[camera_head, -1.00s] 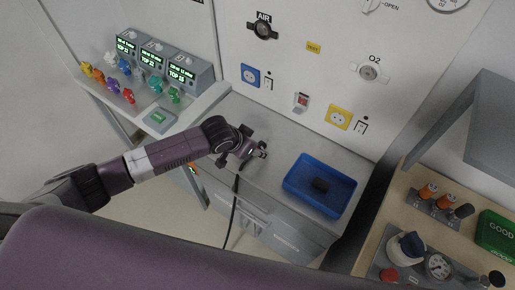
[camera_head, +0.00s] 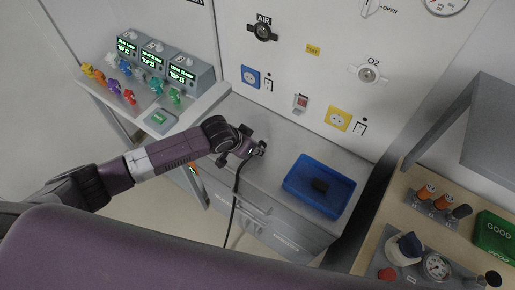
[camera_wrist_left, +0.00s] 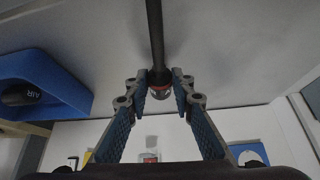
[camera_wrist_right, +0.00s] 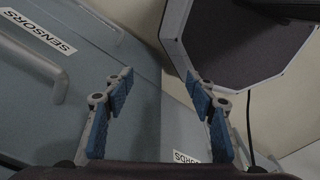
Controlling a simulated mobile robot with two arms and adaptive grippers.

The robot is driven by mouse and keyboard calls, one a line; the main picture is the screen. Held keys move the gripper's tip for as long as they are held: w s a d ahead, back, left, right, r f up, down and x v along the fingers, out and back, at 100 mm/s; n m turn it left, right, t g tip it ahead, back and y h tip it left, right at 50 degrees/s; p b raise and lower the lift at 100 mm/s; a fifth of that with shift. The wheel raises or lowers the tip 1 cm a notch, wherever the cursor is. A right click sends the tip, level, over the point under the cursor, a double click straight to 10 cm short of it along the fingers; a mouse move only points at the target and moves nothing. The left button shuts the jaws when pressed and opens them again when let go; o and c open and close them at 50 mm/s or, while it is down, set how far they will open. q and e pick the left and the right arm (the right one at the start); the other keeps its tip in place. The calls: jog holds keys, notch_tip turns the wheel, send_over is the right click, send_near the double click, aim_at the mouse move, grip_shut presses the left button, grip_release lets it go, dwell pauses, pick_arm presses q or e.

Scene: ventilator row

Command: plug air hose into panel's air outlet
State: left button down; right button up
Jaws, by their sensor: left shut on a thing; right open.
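My left gripper (camera_wrist_left: 160,88) is shut on the end of the black air hose (camera_wrist_left: 155,32). A connector (camera_wrist_left: 160,78) with a reddish ring sits between its fingertips. In the head view my left gripper (camera_head: 258,150) is over the grey counter, and the hose (camera_head: 232,212) hangs down in front of the drawers. The air outlet (camera_head: 262,32) is a dark round fitting under the AIR label on the white panel (camera_head: 315,75), above and apart from the gripper. My right gripper (camera_wrist_right: 162,90) is open and empty, with grey drawer fronts behind it.
A blue tray (camera_head: 302,203) with a black piece (camera_head: 320,186) stands right of the left gripper. The O2 outlet (camera_head: 368,73), sockets and switches are on the panel. Pump units (camera_head: 185,70) stand at left, a wooden bench (camera_head: 412,225) at right.

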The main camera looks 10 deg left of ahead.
pick_arm(q)
jog(key=shift+r+p, duration=1.15)
jog(key=shift+f, duration=0.1)
